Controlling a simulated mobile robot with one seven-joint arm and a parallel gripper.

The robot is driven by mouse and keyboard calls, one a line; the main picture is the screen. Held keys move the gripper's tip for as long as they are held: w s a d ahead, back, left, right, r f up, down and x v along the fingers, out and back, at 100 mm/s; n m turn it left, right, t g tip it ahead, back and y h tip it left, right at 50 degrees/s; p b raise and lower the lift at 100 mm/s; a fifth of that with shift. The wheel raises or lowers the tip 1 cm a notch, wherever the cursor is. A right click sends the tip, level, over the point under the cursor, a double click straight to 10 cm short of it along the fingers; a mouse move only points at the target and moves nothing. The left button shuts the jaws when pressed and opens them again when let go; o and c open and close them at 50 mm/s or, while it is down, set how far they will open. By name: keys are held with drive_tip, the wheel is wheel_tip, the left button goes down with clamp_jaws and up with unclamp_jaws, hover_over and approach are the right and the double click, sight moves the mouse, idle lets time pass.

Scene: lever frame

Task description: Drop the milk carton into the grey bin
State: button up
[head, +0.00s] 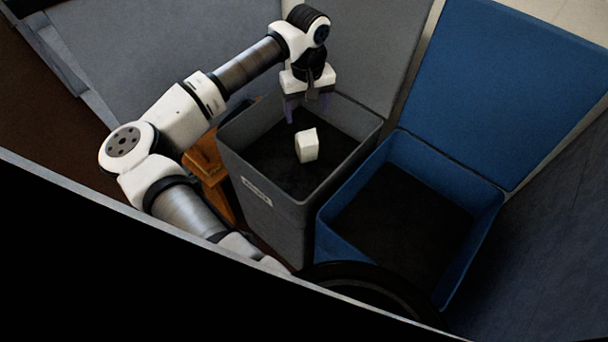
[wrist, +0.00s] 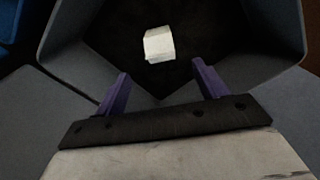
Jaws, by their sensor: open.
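The milk carton (head: 307,145) is a small white block. It shows within the opening of the grey bin (head: 291,212), over the dark inside; I cannot tell whether it is falling or resting on the bottom. In the wrist view the carton (wrist: 158,44) lies beyond my fingertips, apart from them. My gripper (head: 305,112) hangs over the back part of the grey bin, pointing down. Its two purple fingers (wrist: 160,70) are spread with nothing between them. The grey bin's lid (head: 350,50) stands open behind it.
A blue bin (head: 335,242) with its blue lid (head: 505,85) raised stands right of the grey bin. Its dark inside looks empty. A brown wooden piece (head: 207,165) is left of the grey bin, partly behind my arm.

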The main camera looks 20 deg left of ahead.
wheel_tip(320, 180, up, 14)
drive_tip(key=p, duration=0.1)
drive_tip(key=shift+f, duration=0.1)
idle(0.5)
